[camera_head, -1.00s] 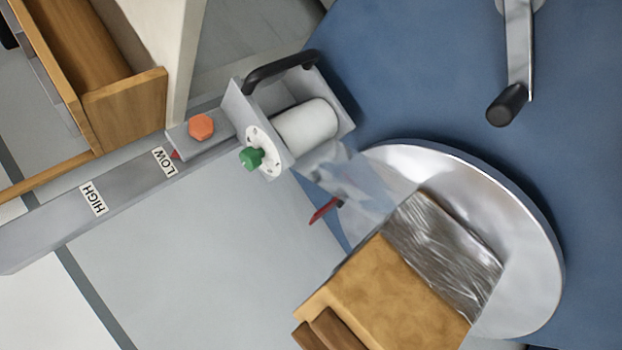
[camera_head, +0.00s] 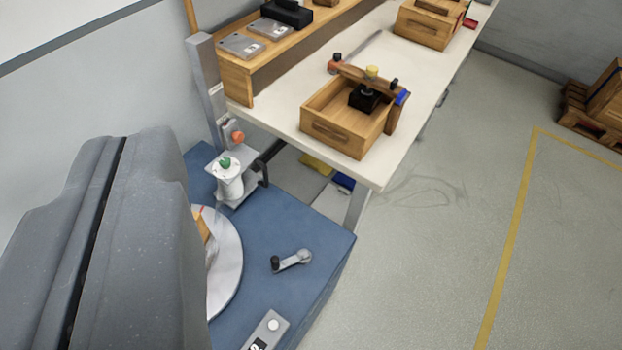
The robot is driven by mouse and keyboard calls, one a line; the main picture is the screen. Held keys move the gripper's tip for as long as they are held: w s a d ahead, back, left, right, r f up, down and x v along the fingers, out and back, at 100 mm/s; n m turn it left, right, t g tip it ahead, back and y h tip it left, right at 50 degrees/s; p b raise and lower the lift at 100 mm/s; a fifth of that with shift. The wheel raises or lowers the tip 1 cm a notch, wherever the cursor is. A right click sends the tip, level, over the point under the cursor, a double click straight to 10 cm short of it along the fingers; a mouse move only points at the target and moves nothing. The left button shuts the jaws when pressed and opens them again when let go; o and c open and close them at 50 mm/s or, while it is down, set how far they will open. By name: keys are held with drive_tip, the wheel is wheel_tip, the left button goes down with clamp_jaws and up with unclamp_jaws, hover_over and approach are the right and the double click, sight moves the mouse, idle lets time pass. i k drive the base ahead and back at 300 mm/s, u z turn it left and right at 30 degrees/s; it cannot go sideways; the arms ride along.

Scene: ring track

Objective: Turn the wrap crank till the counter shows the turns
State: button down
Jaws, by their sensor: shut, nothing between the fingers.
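The wrap crank (camera_head: 292,260) lies on the blue machine top, a grey arm with a black knob (camera_head: 275,263) at its left end. A small grey box (camera_head: 266,329) at the bottom edge has a round white button and a dark display, probably the counter. The display is cut off and I cannot read it. The silver turntable (camera_head: 228,262) is left of the crank, with a sliver of the brown load (camera_head: 202,230) showing. A large grey part of my arm hides the rest. My gripper's fingers do not show.
The film carriage with its white roll (camera_head: 231,187) and green knob stands behind the turntable on a grey mast (camera_head: 205,95). A white bench (camera_head: 290,130) holds an open wooden box (camera_head: 345,128). Open grey floor with a yellow line (camera_head: 510,240) lies right.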

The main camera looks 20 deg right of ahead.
sight(276, 266)
drive_tip(key=k, duration=1.15)
drive_tip(key=z, duration=0.55)
drive_tip(key=i, duration=1.65)
drive_tip(key=u, duration=0.7)
